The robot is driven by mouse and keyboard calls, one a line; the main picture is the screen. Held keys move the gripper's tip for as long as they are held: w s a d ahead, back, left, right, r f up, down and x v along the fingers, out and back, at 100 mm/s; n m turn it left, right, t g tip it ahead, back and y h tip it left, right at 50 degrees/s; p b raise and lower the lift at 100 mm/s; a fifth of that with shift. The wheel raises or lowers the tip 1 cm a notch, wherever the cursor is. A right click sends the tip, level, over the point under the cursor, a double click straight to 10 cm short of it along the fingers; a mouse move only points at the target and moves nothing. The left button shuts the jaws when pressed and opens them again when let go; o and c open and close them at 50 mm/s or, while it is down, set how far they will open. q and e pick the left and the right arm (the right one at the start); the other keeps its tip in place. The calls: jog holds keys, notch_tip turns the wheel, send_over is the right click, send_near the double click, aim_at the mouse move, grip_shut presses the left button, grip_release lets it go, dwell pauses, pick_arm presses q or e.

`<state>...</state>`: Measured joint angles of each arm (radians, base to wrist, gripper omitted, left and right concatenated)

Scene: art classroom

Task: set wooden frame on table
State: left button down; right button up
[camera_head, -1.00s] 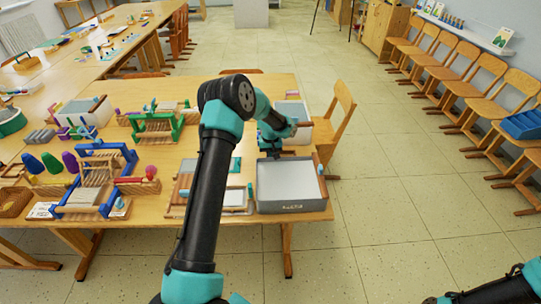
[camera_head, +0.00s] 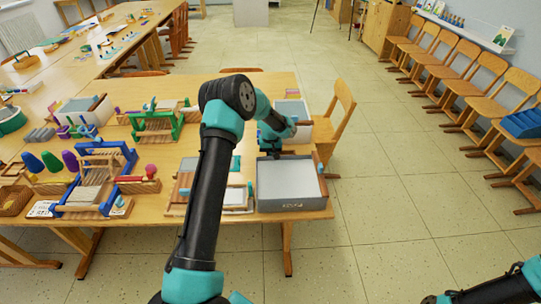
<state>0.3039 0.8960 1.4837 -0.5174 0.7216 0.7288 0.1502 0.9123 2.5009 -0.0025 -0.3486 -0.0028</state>
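A flat wooden frame with a pale inner sheet (camera_head: 236,210) lies on the wooden table (camera_head: 220,143), just left of a grey tub (camera_head: 290,206). My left arm partly hides it. Another brown wooden piece (camera_head: 322,180) shows at the tub's right edge; I cannot tell whether it is a frame. My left gripper (camera_head: 271,149) is small and dark, pointing down at the tub's back edge. Its fingers are too small and dark to tell whether they are open or hold anything. My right gripper is out of view; only part of that arm shows at the lower right.
A blue loom (camera_head: 128,157) and a green loom (camera_head: 156,127) stand on the table to the left. A second grey tub (camera_head: 291,108) is behind my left gripper. A wooden chair (camera_head: 337,121) stands at the table's right side.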

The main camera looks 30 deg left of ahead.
pick_arm(q)
jog(key=c, duration=1.1)
grip_release()
notch_tip(320, 180, up, 17)
jog(key=shift+r, duration=0.2)
jog(key=shift+d, duration=0.1)
dwell(0.5)
